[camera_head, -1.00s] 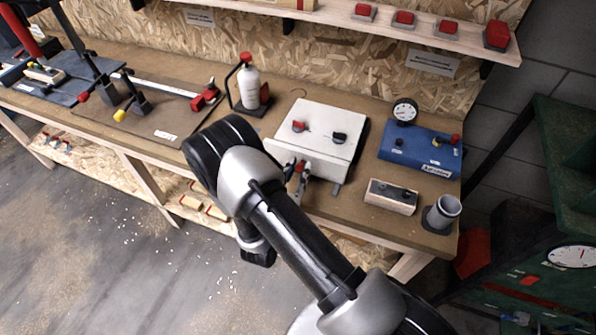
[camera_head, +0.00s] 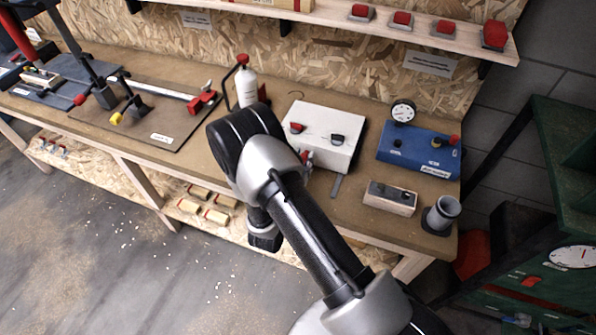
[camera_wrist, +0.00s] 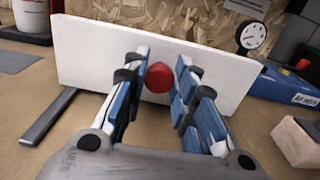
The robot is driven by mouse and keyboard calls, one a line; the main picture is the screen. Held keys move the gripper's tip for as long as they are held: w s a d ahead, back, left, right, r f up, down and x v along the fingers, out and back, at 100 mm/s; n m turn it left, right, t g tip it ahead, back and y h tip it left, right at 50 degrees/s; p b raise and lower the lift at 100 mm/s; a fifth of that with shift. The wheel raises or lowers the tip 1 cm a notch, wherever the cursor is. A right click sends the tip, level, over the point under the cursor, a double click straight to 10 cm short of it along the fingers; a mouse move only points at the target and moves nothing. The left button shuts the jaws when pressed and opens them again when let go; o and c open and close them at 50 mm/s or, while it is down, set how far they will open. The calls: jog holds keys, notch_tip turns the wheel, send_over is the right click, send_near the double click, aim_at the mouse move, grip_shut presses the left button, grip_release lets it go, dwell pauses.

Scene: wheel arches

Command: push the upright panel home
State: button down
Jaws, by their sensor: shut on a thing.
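The upright white panel (camera_wrist: 85,50) fills the middle of the wrist view, with a round red knob (camera_wrist: 160,77) near its centre. My gripper (camera_wrist: 160,80) is shut on this knob, with its blue and black fingers on either side. In the head view my gripper (camera_head: 307,158) is at the front of the white box (camera_head: 325,125), which has a red and a black knob on top. My arm hides part of the box front. I see no clear gap between panel and box, but cannot tell whether they touch.
A dark metal strip (camera_wrist: 48,117) runs along the bench from the panel's left. A white bottle (camera_head: 246,85) stands behind left.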

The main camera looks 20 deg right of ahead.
jog(key=c, duration=1.3)
grip_release()
jog(key=shift+w+d, duration=0.15)
jog(key=v, duration=1.2)
